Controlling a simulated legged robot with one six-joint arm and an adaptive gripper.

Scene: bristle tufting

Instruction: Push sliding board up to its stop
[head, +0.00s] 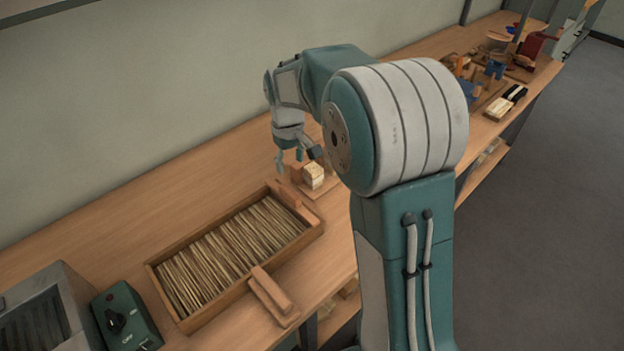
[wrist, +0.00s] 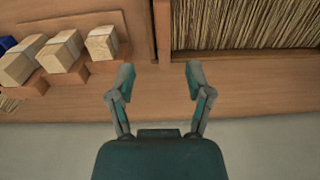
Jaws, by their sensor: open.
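A long wooden tray (head: 313,238) full of straw-like bristles (head: 225,250) sits on the bench; its edge also shows at upper right in the wrist view (wrist: 240,53). A reddish wooden board (head: 284,194) stands at the tray's far right end. It may be the sliding board, but I cannot tell for sure. Another wooden piece with a grip-like top (head: 270,290) lies at the tray's front side. My gripper (head: 298,158) is open and empty above the bench, beyond the tray's far right end. In the wrist view its fingers (wrist: 160,78) are apart with bare wood between them.
Pale blocks (head: 313,175) on wooden holders stand near my gripper; several show in the wrist view (wrist: 60,52). A green control box (head: 125,318) and a grey machine (head: 45,310) are at lower left. Tools and parts (head: 490,70) lie along the bench's far end.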

